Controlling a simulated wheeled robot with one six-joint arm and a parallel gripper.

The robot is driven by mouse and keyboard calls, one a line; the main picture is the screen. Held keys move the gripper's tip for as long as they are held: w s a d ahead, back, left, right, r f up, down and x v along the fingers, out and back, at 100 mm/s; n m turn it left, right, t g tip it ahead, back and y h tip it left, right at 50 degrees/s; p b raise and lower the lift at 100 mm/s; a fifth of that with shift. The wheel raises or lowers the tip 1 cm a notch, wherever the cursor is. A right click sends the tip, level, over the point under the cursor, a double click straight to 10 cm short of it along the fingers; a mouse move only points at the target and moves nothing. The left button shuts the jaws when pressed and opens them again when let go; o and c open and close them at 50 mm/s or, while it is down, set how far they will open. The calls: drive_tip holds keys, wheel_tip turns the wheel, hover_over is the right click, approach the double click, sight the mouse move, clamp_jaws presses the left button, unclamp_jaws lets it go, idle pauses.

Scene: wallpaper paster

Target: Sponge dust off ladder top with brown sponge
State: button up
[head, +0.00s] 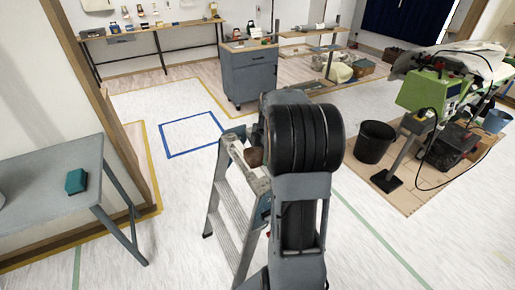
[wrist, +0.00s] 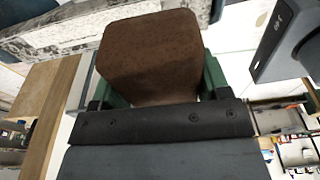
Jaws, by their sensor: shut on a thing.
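The brown sponge (wrist: 152,52) fills the upper middle of the wrist view. My gripper (wrist: 155,95) is shut on it, with green finger parts on both sides. In the head view a small part of the brown sponge (head: 255,157) shows at the ladder top, beside my arm. The stepladder (head: 236,200) stands upright on the floor, partly hidden by my arm. Its pale, speckled top (wrist: 75,32) shows behind the sponge in the wrist view. I cannot tell whether the sponge touches it. My fingertips are hidden in the head view.
A teal sponge (head: 76,181) lies on the grey table (head: 40,178) at the left. A grey cabinet (head: 251,75) stands behind the ladder. A black bucket (head: 375,141) and a green machine (head: 427,92) are at the right. The floor left of the ladder is clear.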

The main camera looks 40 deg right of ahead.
idle(0.4)
drive_tip(key=shift+d, duration=0.15)
drive_tip(key=shift+f+b, duration=2.35)
drive_tip(key=shift+f, duration=0.9)
drive_tip(key=shift+r, duration=0.1)
